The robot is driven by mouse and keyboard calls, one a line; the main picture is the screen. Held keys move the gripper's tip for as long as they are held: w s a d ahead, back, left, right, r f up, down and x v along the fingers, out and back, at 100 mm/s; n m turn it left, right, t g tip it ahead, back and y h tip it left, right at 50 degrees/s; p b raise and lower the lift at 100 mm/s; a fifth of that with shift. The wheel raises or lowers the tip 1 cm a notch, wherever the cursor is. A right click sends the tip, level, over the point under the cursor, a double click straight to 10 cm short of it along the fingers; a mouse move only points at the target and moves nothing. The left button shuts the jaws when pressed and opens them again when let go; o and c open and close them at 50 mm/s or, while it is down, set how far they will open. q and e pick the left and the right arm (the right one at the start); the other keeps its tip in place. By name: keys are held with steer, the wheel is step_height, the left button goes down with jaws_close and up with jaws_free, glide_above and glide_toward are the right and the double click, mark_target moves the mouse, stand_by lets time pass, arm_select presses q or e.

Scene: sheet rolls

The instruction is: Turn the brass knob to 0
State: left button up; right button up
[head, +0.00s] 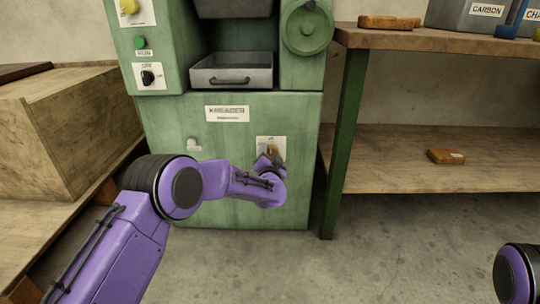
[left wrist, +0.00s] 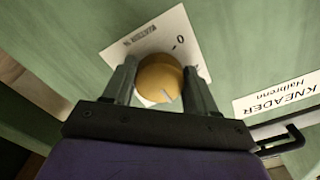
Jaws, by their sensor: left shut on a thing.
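The brass knob (left wrist: 160,76) sits on a white plate (left wrist: 150,35) on the green machine's front. It also shows in the head view (head: 273,149), partly behind my gripper. The mark 0 is on the plate at the knob's upper right in the left wrist view. A short pale line shows on the knob's lower part there, on the side away from the 0. My left gripper (left wrist: 160,84) is shut on the knob, one finger on each side. My right gripper is out of view; only part of my right arm shows at the lower right.
A wooden bench (head: 450,40) with a lower shelf (head: 400,170) stands right. A wooden block (head: 65,125) is left. The floor in front is clear.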

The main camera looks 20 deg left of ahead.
arm_select(q)
steer(key=n+p, duration=0.3)
steer(key=n, duration=0.1)
steer(key=shift+d+p, duration=0.1)
steer(key=shift+p, duration=0.2)
steer(key=n+p, duration=0.1)
steer(key=n, duration=0.3)
steer(key=shift+n+p, duration=0.4)
steer(key=n, duration=0.2)
steer(key=shift+d+f+n+p, duration=0.1)
steer(key=shift+n+p, duration=0.2)
steer(key=shift+n, duration=0.1)
steer(key=n, duration=0.2)
steer(key=shift+n, duration=0.3)
steer(key=n, duration=0.5)
steer(key=shift+d+n, duration=0.15)
steer(key=shift+n, duration=1.95)
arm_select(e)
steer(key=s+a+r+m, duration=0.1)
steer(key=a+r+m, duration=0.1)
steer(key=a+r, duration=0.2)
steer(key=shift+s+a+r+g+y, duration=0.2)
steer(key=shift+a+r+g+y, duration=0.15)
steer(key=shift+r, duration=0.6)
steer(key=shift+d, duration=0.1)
